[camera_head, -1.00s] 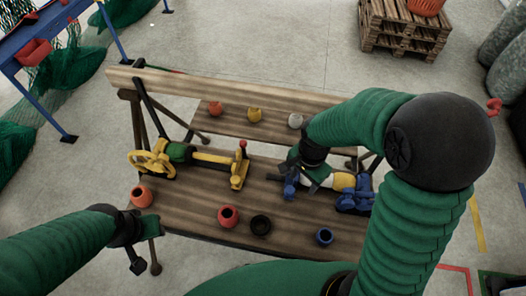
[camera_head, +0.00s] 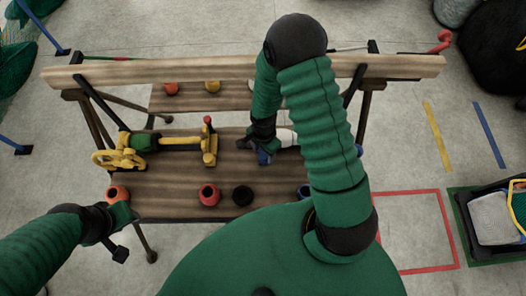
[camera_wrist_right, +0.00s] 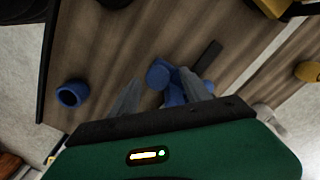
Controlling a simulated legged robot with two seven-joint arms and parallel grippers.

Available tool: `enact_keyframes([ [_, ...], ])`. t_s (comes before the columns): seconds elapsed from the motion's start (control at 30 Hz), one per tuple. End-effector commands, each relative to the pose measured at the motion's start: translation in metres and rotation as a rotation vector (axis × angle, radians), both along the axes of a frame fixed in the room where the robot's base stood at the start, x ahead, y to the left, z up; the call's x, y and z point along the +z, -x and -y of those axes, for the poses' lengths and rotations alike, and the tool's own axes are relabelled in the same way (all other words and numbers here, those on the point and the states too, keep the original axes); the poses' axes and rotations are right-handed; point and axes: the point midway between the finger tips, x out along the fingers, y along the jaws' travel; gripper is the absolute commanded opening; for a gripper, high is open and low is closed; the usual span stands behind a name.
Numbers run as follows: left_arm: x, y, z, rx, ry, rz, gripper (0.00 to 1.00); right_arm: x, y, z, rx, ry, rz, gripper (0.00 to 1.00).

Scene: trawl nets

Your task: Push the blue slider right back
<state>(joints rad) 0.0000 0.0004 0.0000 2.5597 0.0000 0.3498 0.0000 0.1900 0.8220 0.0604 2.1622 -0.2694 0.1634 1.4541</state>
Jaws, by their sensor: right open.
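The blue slider (camera_wrist_right: 178,88) shows in the right wrist view between the two fingers of my right gripper (camera_wrist_right: 160,98). The gripper is open around it; whether the fingers touch it I cannot tell. In the head view, part of the blue slider (camera_head: 263,157) shows beside my right gripper (camera_head: 256,146) above the workbench. My arm hides most of the blue mechanism there. My left gripper (camera_head: 120,236) is at the bench's front left corner, near an orange cup (camera_head: 118,194); its finger gap is unclear.
The wooden workbench (camera_head: 165,190) carries a yellow and green machine (camera_head: 145,143) at the left. A blue cup (camera_wrist_right: 72,93) stands near the edge. A crate (camera_head: 492,218) is on the floor at right.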

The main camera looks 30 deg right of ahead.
Motion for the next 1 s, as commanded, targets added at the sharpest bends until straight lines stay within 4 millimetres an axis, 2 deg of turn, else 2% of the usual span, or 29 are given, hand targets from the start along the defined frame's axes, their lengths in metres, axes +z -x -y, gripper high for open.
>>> enact_keyframes([
  [0.1,0.0005,0.0001,0.0000,0.000,0.000,0.000,0.36,-0.0081,0.0004,-0.0002,0.003,0.000,0.000,0.56],
  [0.33,0.0003,0.0002,0.0000,0.000,0.000,0.000,0.36,-0.0094,-0.0015,-0.0002,0.002,0.000,0.000,0.56],
  [0.77,0.0004,0.0002,0.0000,0.000,0.000,0.000,0.36,-0.0085,-0.0012,0.0002,0.002,0.001,0.001,0.01],
  [1.0,0.0005,0.0001,0.0000,0.000,0.000,0.000,0.36,-0.0081,-0.0018,0.0006,0.001,0.001,0.002,0.00],
])
